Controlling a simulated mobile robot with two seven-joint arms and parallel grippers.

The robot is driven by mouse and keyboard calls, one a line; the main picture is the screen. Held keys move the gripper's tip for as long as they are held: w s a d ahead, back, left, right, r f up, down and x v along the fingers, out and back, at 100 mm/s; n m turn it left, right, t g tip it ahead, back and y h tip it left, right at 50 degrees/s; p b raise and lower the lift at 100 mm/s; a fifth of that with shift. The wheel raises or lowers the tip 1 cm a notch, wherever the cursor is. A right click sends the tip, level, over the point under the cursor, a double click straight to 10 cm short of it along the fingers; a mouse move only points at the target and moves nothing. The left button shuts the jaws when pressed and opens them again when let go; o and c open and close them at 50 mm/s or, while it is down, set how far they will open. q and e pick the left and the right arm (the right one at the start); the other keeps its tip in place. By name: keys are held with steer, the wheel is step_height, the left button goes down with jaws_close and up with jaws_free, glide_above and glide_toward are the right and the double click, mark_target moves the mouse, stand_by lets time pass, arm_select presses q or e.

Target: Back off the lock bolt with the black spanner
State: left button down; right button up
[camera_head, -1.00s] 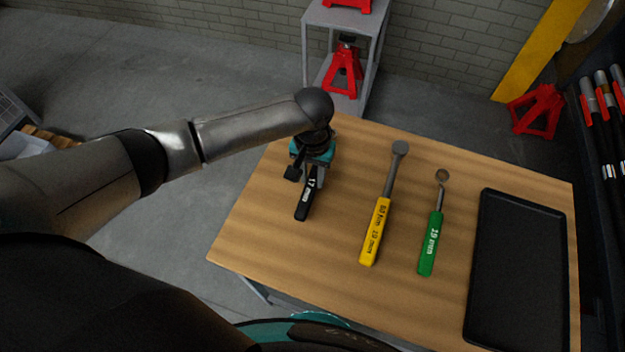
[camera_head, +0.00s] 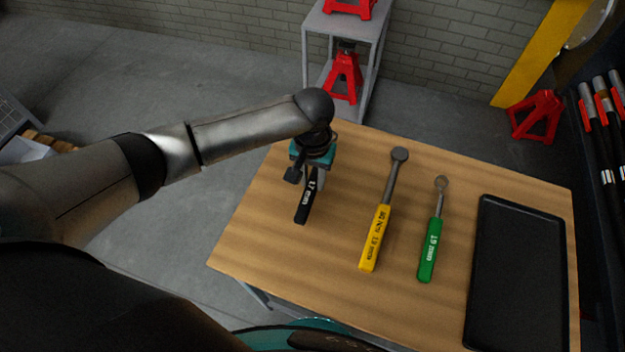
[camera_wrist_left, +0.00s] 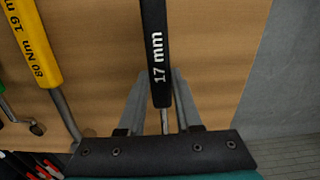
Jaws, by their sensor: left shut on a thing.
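The black spanner (camera_head: 307,203), marked 17 mm, lies at the far left part of the wooden table. My left gripper (camera_head: 317,178) is over it, pointing down, and hides its far end. In the left wrist view the black handle (camera_wrist_left: 154,50) runs between the two fingers of my left gripper (camera_wrist_left: 158,85), which are shut on it. The spanner appears to be at table height; I cannot tell whether it is lifted. No lock bolt shows in these views. My right gripper is not in view.
A yellow torque wrench (camera_head: 376,235) and a green 19 mm spanner (camera_head: 431,245) lie to the right on the table (camera_head: 330,270). A black tray (camera_head: 518,270) is at the table's right end. Red jack stands (camera_head: 345,78) are behind the table.

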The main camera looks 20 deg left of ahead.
arm_select(q)
step_height(320, 180, up, 18)
steer(key=p, duration=0.4)
steer(key=shift+r, duration=0.25)
steer(key=c, duration=1.2)
jaws_free()
jaws_close()
